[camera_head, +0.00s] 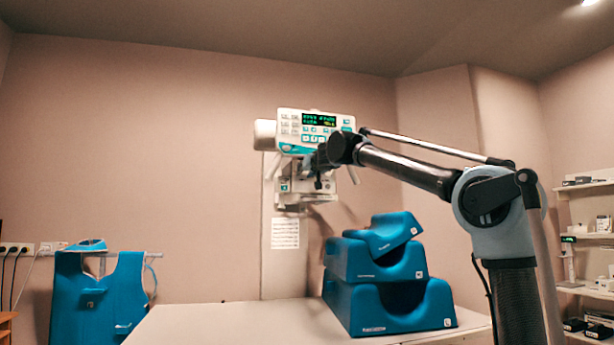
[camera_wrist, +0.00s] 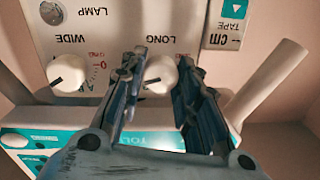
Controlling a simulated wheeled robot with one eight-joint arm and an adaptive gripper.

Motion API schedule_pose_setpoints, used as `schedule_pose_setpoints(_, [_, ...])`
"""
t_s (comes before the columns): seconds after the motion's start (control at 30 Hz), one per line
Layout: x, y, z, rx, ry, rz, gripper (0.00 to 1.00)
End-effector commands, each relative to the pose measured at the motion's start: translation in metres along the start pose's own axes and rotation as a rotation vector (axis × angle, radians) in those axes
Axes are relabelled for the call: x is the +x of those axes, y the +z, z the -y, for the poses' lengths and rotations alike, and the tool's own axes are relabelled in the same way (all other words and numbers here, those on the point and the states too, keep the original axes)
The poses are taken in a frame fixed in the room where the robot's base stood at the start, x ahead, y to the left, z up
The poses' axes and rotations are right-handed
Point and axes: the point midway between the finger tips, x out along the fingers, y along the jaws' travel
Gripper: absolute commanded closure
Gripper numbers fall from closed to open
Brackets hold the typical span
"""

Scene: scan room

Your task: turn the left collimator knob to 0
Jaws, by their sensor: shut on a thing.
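In the wrist view, the collimator panel shows two white round knobs. The knob by the LONG label (camera_wrist: 160,74) sits between the fingers of my gripper (camera_wrist: 158,66), which is shut on it. A dark pointer line shows on its face; its scale is mostly hidden by the fingers. The other knob, by the WIDE label (camera_wrist: 68,72), stands free, with a red and black scale beside it. The lettering appears upside down here. In the head view, my gripper (camera_head: 319,172) is at the collimator (camera_head: 306,198), below the console with green digits (camera_head: 315,122); the contact is too small to see.
A white handle bar (camera_wrist: 268,85) slants close beside my gripper; a silver LAMP button (camera_wrist: 51,13) is on the panel. Below stand stacked blue cushions (camera_head: 375,268) on a white table (camera_head: 230,325). A blue apron (camera_head: 98,295) hangs left; shelves (camera_head: 585,240) stand right.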

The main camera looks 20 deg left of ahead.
Motion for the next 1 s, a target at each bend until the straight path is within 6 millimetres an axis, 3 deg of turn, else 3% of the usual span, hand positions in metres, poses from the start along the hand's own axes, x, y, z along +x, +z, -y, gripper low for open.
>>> schedule_pose_setpoints(1.0, [0.0003, -0.0007, 0.0002, -0.959, 0.023, 0.042, 0.94])
